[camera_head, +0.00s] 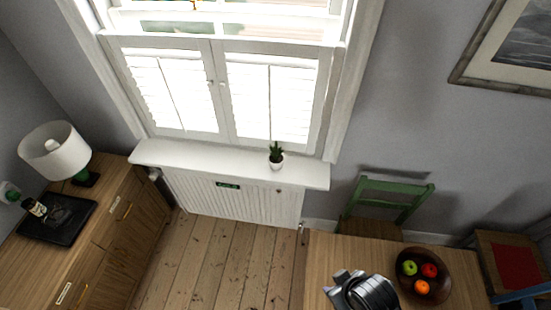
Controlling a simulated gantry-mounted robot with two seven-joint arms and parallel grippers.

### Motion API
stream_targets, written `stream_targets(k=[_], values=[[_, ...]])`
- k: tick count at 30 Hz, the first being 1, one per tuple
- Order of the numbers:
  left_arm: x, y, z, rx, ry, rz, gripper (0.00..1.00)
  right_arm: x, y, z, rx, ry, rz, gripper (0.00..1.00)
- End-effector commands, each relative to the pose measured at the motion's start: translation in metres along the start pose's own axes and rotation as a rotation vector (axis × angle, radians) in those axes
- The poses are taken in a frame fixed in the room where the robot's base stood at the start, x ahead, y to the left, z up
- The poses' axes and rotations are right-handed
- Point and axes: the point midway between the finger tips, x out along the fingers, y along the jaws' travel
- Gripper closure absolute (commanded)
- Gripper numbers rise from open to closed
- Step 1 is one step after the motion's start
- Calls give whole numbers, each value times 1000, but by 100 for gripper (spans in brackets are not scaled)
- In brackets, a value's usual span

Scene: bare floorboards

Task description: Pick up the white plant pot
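The white plant pot (276,163) holds a small spiky green plant (276,150). It stands upright on the white ledge (210,165) below the window, right of the ledge's middle. A grey metal part of mine (362,293), apparently on my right arm, shows at the bottom edge over the wooden table. It is well apart from the pot, lower and to the right in the picture. Its fingers cannot be made out clearly. My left gripper is not in view. Nothing touches or hides the pot.
A wooden table (325,255) at bottom right bears a dark fruit bowl (411,290). A green chair (385,203) stands behind it. A wooden cabinet (115,225) with a lamp (56,151) and black tray (62,222) is at left. Bare floorboards (220,260) lie between.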

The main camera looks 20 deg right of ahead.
Motion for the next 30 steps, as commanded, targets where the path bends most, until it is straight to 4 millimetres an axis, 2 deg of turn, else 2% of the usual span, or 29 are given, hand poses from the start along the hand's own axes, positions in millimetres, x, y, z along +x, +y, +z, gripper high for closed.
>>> stream_targets(k=[11, 18, 26, 30], values=[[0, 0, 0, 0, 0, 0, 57, 0, 0, 0, 0, 0, 0, 57], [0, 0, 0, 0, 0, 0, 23, 0, 0, 0, 0, 0, 0, 57], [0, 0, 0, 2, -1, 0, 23, 0, 0, 0, 0, 0, 0, 57], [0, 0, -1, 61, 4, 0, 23, 0, 0, 0, 0, 1, 0, 57]])
